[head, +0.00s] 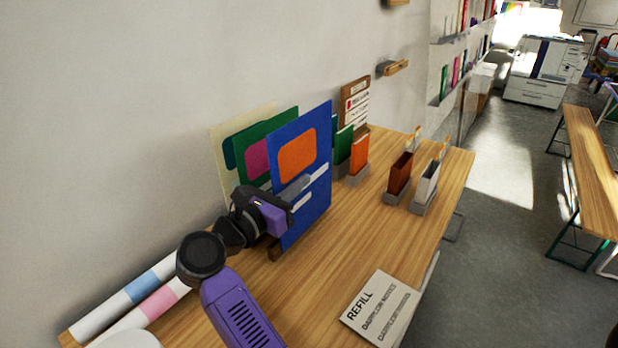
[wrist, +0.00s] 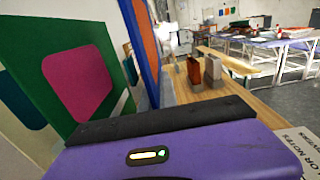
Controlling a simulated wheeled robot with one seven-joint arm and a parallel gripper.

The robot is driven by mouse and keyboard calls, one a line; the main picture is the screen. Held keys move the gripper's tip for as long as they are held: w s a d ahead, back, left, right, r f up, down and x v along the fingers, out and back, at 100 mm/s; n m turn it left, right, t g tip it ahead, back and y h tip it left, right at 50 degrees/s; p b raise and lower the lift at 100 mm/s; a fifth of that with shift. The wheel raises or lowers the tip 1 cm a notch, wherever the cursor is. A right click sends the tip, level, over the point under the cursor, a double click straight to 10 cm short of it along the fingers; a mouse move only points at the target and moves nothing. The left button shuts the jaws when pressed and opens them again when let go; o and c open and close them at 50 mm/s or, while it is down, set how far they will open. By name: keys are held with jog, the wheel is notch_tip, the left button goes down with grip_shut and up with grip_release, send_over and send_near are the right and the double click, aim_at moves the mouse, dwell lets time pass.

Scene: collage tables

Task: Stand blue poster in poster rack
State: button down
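The blue poster (head: 316,140), with an orange rounded patch and white strips, stands upright in front of a green poster (head: 283,125) and a cream one. In the wrist view the blue poster (wrist: 146,45) shows nearly edge-on beyond my gripper's body.
Small holders with a brown (head: 399,172) and a white item (head: 428,180) stand to the right. Green and orange items stand behind the poster near a clipboard (head: 355,100). Rolled tubes (head: 125,300) lie at the left. A REFILL card (head: 382,308) lies at the front edge.

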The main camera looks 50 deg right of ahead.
jog(key=shift+w+a+r, duration=0.15)
jog(key=shift+w+a, duration=0.05)
jog(key=shift+w, duration=0.25)
jog(key=shift+w+d+f+m+b, duration=0.3)
jog(key=shift+f+b, duration=0.15)
jog(key=shift+b, duration=0.9)
jog(key=shift+s+d+r+m+g+b, duration=0.15)
jog(key=shift+s+d+r+m+b, duration=0.15)
jog(key=shift+r+b, duration=0.15)
jog(key=shift+s+d+r+m+g+b, duration=0.2)
jog(key=shift+s+r+m+b, duration=0.15)
jog(key=shift+r, duration=0.2)
jog(key=c, duration=1.6)
grip_release()
jog(key=shift+w, duration=0.1)
jog(key=shift+o, duration=0.2)
jog(key=shift+w+f, duration=0.1)
